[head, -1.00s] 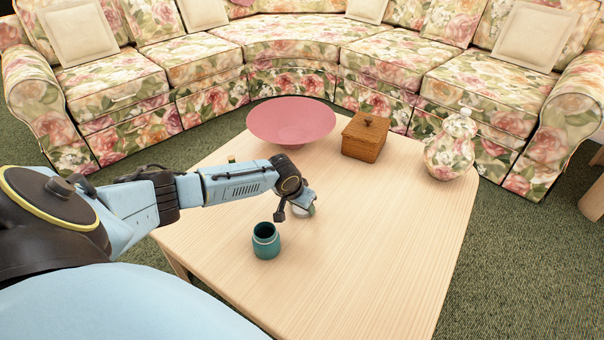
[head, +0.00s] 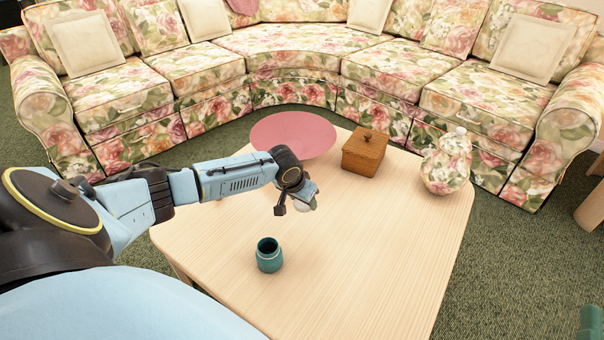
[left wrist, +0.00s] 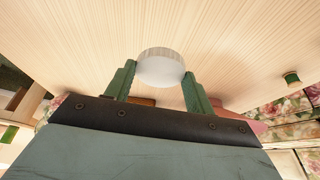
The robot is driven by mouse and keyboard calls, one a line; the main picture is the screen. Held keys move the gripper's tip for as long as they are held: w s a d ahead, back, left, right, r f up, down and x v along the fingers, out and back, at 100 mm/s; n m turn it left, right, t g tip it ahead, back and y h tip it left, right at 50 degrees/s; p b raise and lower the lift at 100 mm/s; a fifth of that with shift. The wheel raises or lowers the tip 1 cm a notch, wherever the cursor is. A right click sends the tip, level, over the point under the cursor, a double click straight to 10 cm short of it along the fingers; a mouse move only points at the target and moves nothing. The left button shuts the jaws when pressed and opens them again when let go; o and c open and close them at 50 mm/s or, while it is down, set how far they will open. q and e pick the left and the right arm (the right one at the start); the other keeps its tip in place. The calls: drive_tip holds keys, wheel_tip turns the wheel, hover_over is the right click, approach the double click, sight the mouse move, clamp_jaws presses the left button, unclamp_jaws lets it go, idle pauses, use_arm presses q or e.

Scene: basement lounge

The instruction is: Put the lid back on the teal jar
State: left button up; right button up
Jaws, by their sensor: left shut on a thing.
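The teal jar (head: 269,257) stands upright and open on the pale wooden table, its dark mouth facing up. My left gripper (head: 307,201) is above the table, behind and to the right of the jar. In the left wrist view, its two green fingers (left wrist: 160,82) are shut on a round whitish lid (left wrist: 160,66), one finger on each side. In the head view the lid (head: 303,207) is mostly hidden by the gripper. A green part of what looks like my right gripper (head: 590,325) shows at the lower right edge; its fingers cannot be made out.
The table around the teal jar is clear. A floral sofa (head: 290,60) curves behind.

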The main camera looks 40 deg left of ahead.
use_arm(q)
drive_tip(key=shift+r, duration=0.5)
use_arm(e)
drive_tip(key=shift+w+d+f+g+h, duration=0.1)
drive_tip(key=shift+f+g+h, duration=0.1)
drive_tip(key=shift+f+g, duration=0.3)
drive_tip(key=shift+w+d+f+g+h, duration=0.1)
drive_tip(key=shift+f+g+h, duration=0.1)
drive_tip(key=shift+f, duration=0.45)
use_arm(q)
drive_tip(key=d+r, duration=1)
drive_tip(key=d, duration=0.3)
drive_tip(key=s+d+r, duration=0.2)
drive_tip(key=d+r, duration=0.2)
drive_tip(key=r, duration=0.2)
drive_tip(key=s+d+r+m, duration=0.1)
drive_tip(key=s+d+r, duration=0.2)
drive_tip(key=d+r, duration=0.2)
drive_tip(key=shift+w+v, duration=0.25)
drive_tip(key=shift+v, duration=1)
drive_tip(key=shift+r, duration=0.1)
use_arm(e)
drive_tip(key=shift+c, duration=0.2)
